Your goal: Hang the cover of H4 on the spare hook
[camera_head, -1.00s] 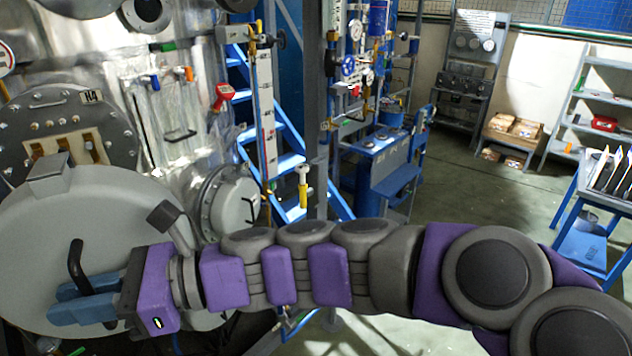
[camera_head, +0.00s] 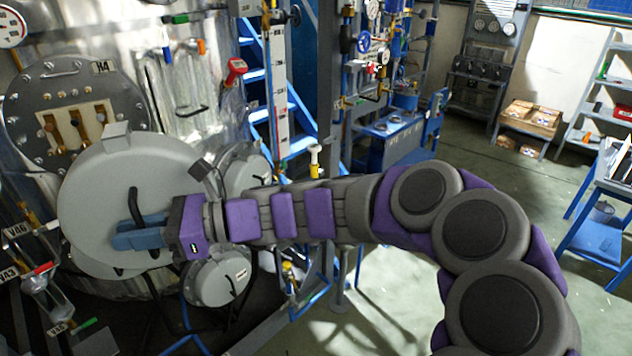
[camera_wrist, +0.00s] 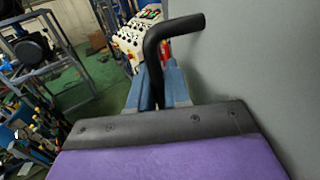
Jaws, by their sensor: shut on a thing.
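The cover of H4 (camera_head: 95,200) is a large round grey lid with a black bar handle (camera_head: 135,207) and a small block on its top edge. My gripper (camera_head: 122,236) is shut on that handle, and the cover hangs upright in front of the vessel. In the wrist view the bent handle (camera_wrist: 180,24) passes between my blue fingers (camera_wrist: 158,88), with the grey cover face (camera_wrist: 260,70) at the right. The opening labelled H4 (camera_head: 75,118) is uncovered behind the cover, showing brass-coloured parts inside its bolted flange. I cannot make out the spare hook.
Two smaller round grey covers (camera_head: 218,278) and (camera_head: 243,172) are close to the right of the held cover. Valves and a glass vessel (camera_head: 47,298) are at lower left. A blue stair (camera_head: 300,125) and pipework stand right of the vessel.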

